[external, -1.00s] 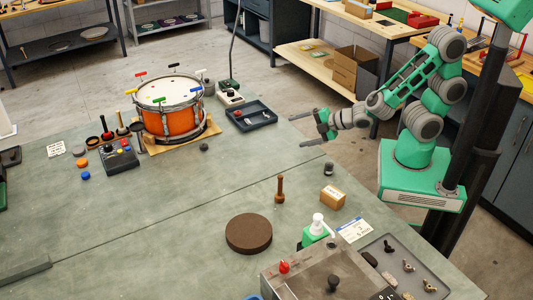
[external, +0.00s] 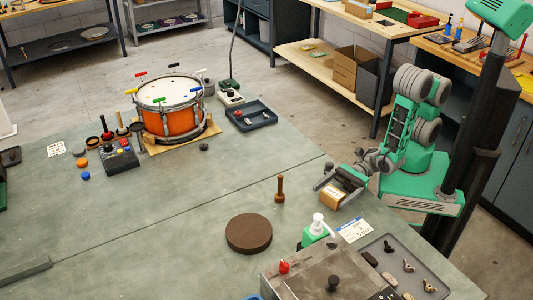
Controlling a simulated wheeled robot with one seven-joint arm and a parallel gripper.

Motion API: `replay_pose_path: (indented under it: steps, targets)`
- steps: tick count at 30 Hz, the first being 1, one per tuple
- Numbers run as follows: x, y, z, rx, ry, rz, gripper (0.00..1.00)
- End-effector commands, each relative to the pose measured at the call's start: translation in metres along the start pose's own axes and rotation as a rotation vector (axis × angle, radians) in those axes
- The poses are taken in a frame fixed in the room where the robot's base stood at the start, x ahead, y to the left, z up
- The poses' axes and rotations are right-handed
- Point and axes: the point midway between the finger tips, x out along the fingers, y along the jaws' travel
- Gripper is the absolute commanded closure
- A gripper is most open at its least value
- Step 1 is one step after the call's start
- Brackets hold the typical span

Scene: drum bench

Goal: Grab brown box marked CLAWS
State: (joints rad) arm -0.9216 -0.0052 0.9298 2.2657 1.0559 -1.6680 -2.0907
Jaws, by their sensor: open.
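A small brown box (external: 332,198) sits on the green bench top near its right edge, in the external view. Its marking is too small to read. My gripper (external: 337,185) is open at the box, reaching in from the right, with its fingers close around or just above the box's upper part. I cannot tell whether either finger touches the box. Part of the box's far side is hidden by the gripper.
A wooden-handled tool (external: 280,190) stands upright left of the box. A green bottle with a white pump (external: 316,228), a white label card (external: 354,230) and a grey tray (external: 405,268) lie nearer the camera. A dark round pad (external: 249,233) is further left.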

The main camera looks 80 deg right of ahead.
Motion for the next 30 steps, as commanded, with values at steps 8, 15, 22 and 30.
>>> replay_pose_path:
  steps: [8,15,22,30]
  targets:
    - [0.025,-0.001,0.001,0.003,0.000,-0.002,0.11]
    - [0.025,-0.001,0.000,0.003,-0.001,-0.002,0.19]
    - [0.025,-0.001,0.001,0.003,-0.001,-0.002,0.38]
    - [0.025,-0.001,0.001,0.003,-0.001,-0.002,0.60]
